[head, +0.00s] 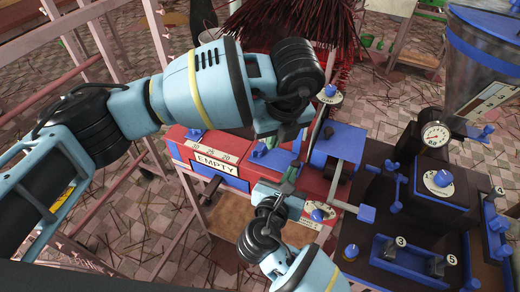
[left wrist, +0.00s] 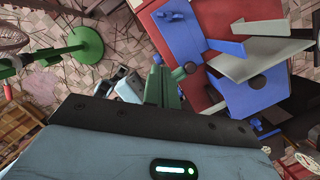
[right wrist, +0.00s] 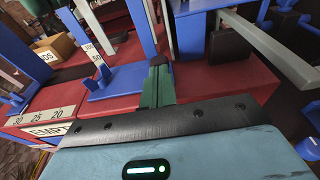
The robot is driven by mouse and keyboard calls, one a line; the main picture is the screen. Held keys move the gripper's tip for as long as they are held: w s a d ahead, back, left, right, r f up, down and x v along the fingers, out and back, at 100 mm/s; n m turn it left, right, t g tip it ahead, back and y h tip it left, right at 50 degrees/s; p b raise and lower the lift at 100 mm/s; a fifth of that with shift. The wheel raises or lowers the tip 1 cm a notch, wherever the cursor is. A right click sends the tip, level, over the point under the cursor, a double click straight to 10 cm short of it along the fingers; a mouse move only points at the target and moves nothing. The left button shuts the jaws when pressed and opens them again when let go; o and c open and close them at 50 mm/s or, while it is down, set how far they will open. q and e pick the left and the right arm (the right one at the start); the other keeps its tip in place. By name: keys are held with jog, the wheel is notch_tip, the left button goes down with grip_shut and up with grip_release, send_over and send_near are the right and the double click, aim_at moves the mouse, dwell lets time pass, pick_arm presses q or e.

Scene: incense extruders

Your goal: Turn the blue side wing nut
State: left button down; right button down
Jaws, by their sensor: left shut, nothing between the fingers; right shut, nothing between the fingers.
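Several blue wing-shaped knobs show, and I cannot tell which one is the side wing nut. In the head view one wing nut (head: 259,150) stands on the blue plate left of my grippers, and another wing nut (head: 486,131) sits at the far right by the hopper. The right wrist view shows a wing nut (right wrist: 101,76) on a blue plate left of my fingers. My left gripper (head: 297,143) is shut and empty, partly hidden, above the red machine. My right gripper (head: 292,171) is shut and empty just below it, its green fingers (right wrist: 158,82) close to the machine.
The red box (head: 236,176) with an EMPTY label is at left. A grey bar (head: 335,170) stands right of my grippers. The dark machine (head: 415,215) with a gauge (head: 435,134) and hopper (head: 485,65) fills the right. Dark red sticks (head: 290,30) hang behind.

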aim_at(260, 151)
pick_arm(q)
jog(key=shift+s+d+n, duration=0.15)
jog(key=shift+s+n, duration=0.2)
jog(key=shift+n, duration=0.55)
jog(key=shift+f, duration=0.1)
jog(key=x, duration=0.9)
jog(key=shift+w+f, duration=0.1)
jog(key=w, duration=0.1)
jog(key=a, duration=0.1)
jog(key=w, duration=0.1)
jog(key=shift+w+a+f, duration=0.25)
jog(key=shift+w+a, duration=0.05)
jog(key=shift+a, duration=0.1)
jog(key=shift+w+a, duration=0.3)
jog(key=shift+w, duration=0.15)
